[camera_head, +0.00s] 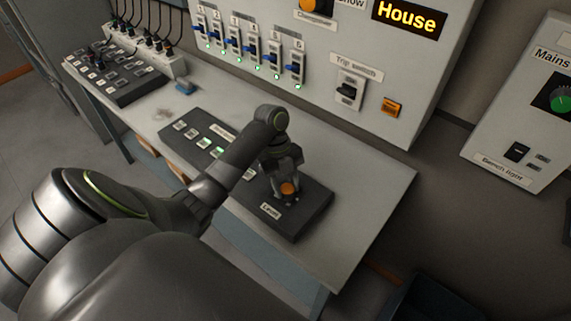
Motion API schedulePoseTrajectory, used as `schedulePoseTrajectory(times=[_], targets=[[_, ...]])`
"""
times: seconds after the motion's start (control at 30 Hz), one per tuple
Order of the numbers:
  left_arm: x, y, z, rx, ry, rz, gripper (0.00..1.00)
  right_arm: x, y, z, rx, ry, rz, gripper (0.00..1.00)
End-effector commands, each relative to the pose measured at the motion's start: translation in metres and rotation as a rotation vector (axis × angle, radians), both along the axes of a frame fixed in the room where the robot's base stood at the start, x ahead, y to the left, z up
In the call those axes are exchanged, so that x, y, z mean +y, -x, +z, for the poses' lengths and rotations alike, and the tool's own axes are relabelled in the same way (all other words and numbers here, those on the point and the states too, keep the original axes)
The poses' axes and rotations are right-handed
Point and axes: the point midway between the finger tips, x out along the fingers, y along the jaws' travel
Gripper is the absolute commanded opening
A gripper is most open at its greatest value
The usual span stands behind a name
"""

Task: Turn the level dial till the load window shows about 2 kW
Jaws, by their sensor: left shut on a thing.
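The level dial (288,188) is a small orange knob near the right end of a dark control box on the desk, with a "Level" label (270,211) in front of it. My left gripper (285,183) points down from above and is shut on the dial, partly hiding it. The dark control box (305,222) also has a row of small buttons, one lit green (203,143). A load window with a kW reading cannot be made out in this view. My right gripper does not show.
The wall panel behind holds a row of blue-handled faders (254,51) with green lights, a trip switch (347,90), an orange button (391,107) and a "House" display (408,17). A mains box (530,110) is at right. A keypad box (115,80) stands at back left. The desk's right end (365,205) is clear.

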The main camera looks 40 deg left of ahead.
Motion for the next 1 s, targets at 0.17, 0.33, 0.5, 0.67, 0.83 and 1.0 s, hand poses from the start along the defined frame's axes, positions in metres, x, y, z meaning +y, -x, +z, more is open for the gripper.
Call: schedulePoseTrajectory(times=[0.17,0.33,0.5,0.67,0.83,1.0], targets=[[-0.0007,-0.0005,-0.0002,0.000,0.000,-0.056,0.15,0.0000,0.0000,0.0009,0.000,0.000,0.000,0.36],[-0.0007,-0.0003,-0.0004,0.001,0.000,-0.082,0.15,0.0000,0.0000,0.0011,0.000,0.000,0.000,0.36],[-0.0007,-0.0002,-0.0006,0.001,0.000,-0.087,0.15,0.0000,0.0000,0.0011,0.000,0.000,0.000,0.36],[-0.0007,-0.0001,-0.0007,0.001,0.000,-0.086,0.15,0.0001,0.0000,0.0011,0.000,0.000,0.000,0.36],[-0.0007,-0.0001,-0.0007,0.001,0.000,-0.086,0.49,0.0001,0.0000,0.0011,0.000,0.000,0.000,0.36],[-0.0006,-0.0003,-0.0005,0.001,0.001,-0.086,0.60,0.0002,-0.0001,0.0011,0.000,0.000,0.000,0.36]])
